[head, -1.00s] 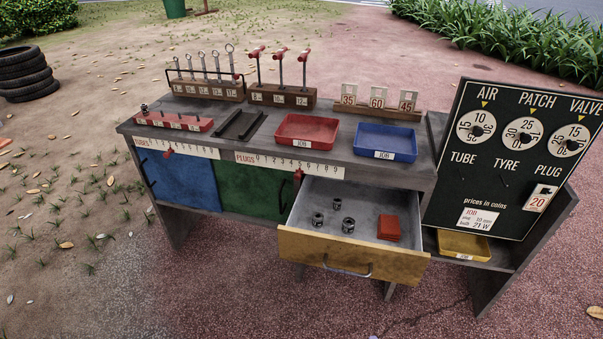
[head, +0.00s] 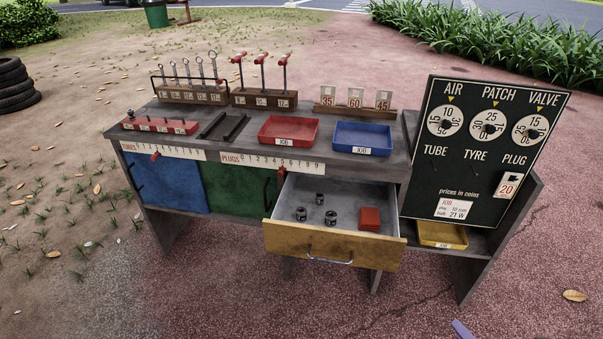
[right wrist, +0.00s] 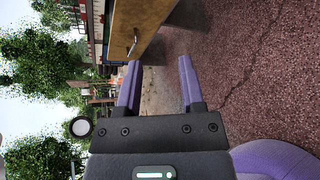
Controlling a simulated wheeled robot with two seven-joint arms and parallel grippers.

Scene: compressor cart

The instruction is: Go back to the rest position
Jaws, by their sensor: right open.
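My right gripper (right wrist: 158,80) is open and empty in the right wrist view, its two purple fingers apart. A small purple tip of it (head: 462,329) shows at the bottom edge of the head view, in front of the cart and apart from it. My left gripper is not in view. The grey compressor cart (head: 385,168) stands in the middle of the head view. Its yellow-fronted drawer (head: 330,246) is pulled out, with several small metal plugs and a red block (head: 370,219) inside.
On the cart top are a red tray (head: 289,142), a blue tray (head: 361,151) and tool racks. A black price board (head: 475,155) leans at the right above a yellow tray (head: 442,246). Tyres (head: 17,86) lie far left. The ground in front is clear.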

